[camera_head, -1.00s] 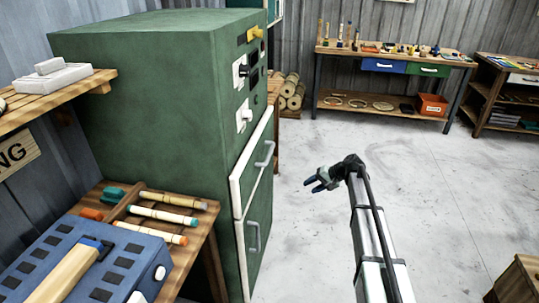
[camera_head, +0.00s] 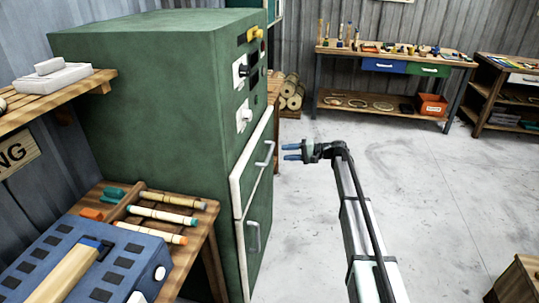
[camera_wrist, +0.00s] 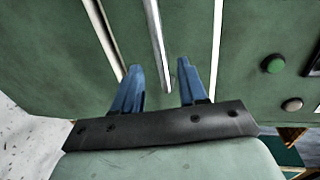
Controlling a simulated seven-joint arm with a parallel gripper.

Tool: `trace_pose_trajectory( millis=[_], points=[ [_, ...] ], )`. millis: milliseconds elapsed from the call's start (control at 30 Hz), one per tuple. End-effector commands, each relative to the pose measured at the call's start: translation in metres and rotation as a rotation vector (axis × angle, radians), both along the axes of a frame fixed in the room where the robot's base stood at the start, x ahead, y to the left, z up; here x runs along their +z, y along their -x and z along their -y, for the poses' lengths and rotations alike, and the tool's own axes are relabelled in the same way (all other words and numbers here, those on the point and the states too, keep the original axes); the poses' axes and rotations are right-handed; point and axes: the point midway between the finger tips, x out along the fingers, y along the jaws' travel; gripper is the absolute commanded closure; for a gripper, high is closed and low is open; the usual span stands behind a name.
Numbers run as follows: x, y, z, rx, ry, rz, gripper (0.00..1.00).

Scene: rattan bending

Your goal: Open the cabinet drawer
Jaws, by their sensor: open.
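The green cabinet (camera_head: 140,85) stands at the left in the head view. Its front has an upper drawer with a pale edge and a metal bar handle (camera_head: 265,154), and a lower panel with another handle (camera_head: 253,238). My gripper (camera_head: 284,152) has blue fingers and points left at the upper handle, a short gap to its right. In the wrist view my gripper (camera_wrist: 160,88) is open and empty. A metal bar handle (camera_wrist: 157,45) lies ahead, between the lines of the two fingers, with its end near the fingertips. I see no contact.
A wooden table (camera_head: 208,222) with bamboo pieces and a blue box (camera_head: 122,262) stands before the cabinet's left. Switches (camera_head: 241,70) sit above the drawer. Workbenches (camera_head: 395,62) stand at the back.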

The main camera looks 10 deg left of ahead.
Motion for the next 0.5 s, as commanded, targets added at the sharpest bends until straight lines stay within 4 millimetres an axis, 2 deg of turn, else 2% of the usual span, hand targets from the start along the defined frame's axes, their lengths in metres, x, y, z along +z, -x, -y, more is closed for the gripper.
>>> trace_pose_trajectory(
  millis=[200, 500],
  points=[
    [-0.008, 0.000, -0.039, 0.002, 0.000, 0.000, 0.58],
    [-0.016, 0.000, -0.076, 0.001, 0.000, 0.000, 0.58]
  ],
)
